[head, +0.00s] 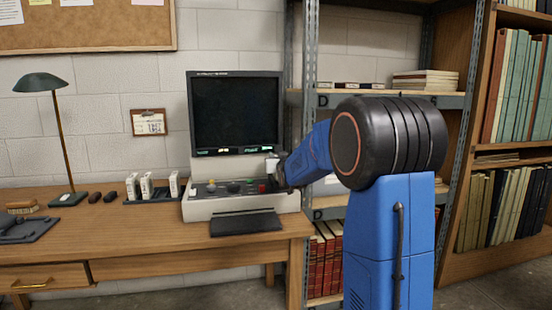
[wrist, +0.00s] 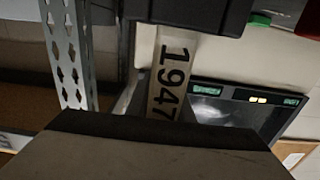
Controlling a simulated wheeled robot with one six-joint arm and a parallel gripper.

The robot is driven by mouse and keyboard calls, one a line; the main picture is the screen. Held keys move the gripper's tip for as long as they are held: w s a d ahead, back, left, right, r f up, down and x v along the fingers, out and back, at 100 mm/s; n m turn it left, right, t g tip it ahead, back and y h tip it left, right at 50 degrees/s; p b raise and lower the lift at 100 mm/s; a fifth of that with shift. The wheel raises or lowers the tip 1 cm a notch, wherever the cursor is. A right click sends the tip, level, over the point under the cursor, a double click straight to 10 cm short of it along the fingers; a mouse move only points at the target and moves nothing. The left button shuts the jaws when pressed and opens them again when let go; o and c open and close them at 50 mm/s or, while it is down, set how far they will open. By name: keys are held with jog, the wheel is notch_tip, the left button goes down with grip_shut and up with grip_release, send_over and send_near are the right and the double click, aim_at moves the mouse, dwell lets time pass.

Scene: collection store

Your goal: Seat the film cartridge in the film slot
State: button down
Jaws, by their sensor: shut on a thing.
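I cannot tell whether that block is the film slot, and no slot opening is visible. In the head view my gripper (head: 277,170) is at the right end of the reader's control panel, beside the red button, with a pale bit of cartridge (head: 271,158) showing. It is shut on the cartridge. The cartridge's ends are hidden.
The reader (head: 240,208) stands on the wooden desk (head: 150,237), with a dark screen and lit indicators. Several white cartridges (head: 147,186) stand in a dark rack on its left. A metal shelf (head: 293,100) rises close on the right. A lamp (head: 60,130) stands far left.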

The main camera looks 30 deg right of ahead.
jog(key=shift+f, duration=0.5)
dwell(0.4)
jog(key=c, duration=1.8)
grip_release()
jog(key=shift+c, duration=0.2)
jog(key=v, duration=1.1)
